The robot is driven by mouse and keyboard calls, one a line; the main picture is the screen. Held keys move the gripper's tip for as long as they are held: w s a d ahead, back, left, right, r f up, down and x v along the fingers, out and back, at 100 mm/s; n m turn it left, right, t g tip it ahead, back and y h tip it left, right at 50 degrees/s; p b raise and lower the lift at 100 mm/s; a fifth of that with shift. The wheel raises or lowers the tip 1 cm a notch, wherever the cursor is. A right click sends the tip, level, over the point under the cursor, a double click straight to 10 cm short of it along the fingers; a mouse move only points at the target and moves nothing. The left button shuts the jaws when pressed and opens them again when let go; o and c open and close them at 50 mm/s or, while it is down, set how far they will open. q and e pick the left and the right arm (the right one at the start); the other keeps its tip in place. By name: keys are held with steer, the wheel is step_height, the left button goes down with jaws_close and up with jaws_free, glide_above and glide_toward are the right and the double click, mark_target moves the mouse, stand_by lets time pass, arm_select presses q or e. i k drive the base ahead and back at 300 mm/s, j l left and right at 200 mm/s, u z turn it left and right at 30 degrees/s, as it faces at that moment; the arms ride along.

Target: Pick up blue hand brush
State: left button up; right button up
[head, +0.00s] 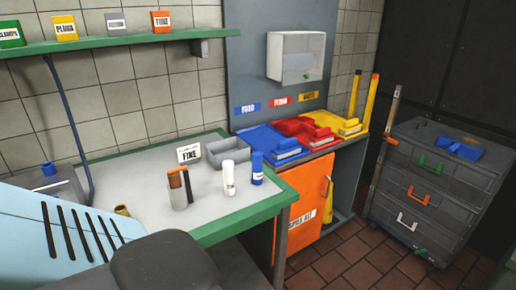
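On the cabinet top at the back, a blue hand brush (287,153) with a pale bristle edge appears to lie on a blue tray or pan (262,137). At this size I cannot fully separate the brush from what is under it. Another blue object (460,148) lies on top of the dark drawer cart at the right; I cannot tell what it is. Neither of my grippers shows in the head view.
Red (308,129) and yellow (342,125) sets sit right of the blue one. Tiled floor (345,262) is open before the drawer cart (440,185).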

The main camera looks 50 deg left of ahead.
mark_target(286, 148)
steer(key=u, duration=1.25)
